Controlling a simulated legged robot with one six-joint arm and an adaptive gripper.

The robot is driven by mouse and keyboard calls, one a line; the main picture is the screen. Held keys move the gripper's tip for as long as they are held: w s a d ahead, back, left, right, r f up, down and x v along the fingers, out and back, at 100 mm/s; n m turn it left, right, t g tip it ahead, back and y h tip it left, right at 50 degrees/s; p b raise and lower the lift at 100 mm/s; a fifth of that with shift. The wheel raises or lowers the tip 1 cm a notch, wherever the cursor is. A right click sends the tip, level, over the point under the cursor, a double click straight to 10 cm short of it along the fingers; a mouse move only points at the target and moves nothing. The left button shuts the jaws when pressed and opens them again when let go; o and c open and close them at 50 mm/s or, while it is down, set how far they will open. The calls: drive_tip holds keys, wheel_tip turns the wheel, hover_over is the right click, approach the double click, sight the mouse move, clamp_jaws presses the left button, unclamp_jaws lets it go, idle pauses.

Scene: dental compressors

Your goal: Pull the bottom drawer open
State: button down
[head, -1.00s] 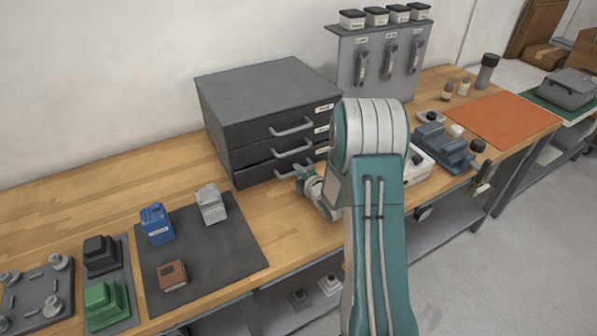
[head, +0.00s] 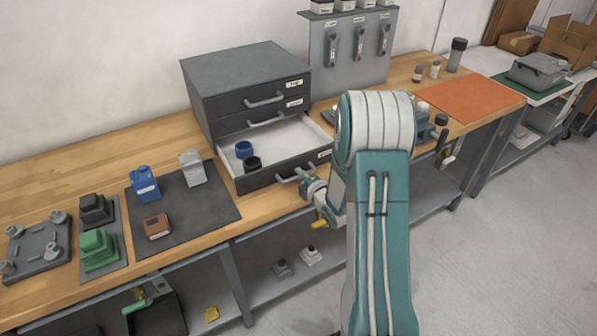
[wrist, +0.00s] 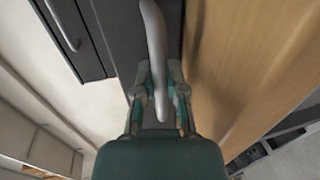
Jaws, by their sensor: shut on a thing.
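The dark grey drawer cabinet (head: 245,75) stands on the wooden bench. Its bottom drawer (head: 260,178) is pulled well out, showing a white interior with a blue round item (head: 243,150) and a black round item (head: 252,164) inside. The two drawers above are closed. My gripper (head: 305,180) is at the front of the bottom drawer, partly hidden by my arm. In the wrist view my gripper (wrist: 159,95) is shut on the grey bar handle (wrist: 154,40), with a finger on each side of it.
A dark mat (head: 195,218) with a blue, a grey and a brown item lies left of the open drawer. An orange mat (head: 470,98) lies at the right. A lower shelf (head: 300,275) runs under the bench. The floor in front is clear.

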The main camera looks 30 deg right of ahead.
drive_tip(key=shift+s+a+f, duration=0.25)
drive_tip(key=shift+s+f, duration=0.05)
drive_tip(key=shift+s, duration=0.05)
drive_tip(key=c, duration=1)
unclamp_jaws()
drive_tip(key=shift+o, duration=0.2)
drive_tip(key=shift+a, duration=0.15)
drive_tip(key=shift+r, duration=0.1)
drive_tip(key=v, duration=1.1)
drive_tip(key=shift+s, duration=0.4)
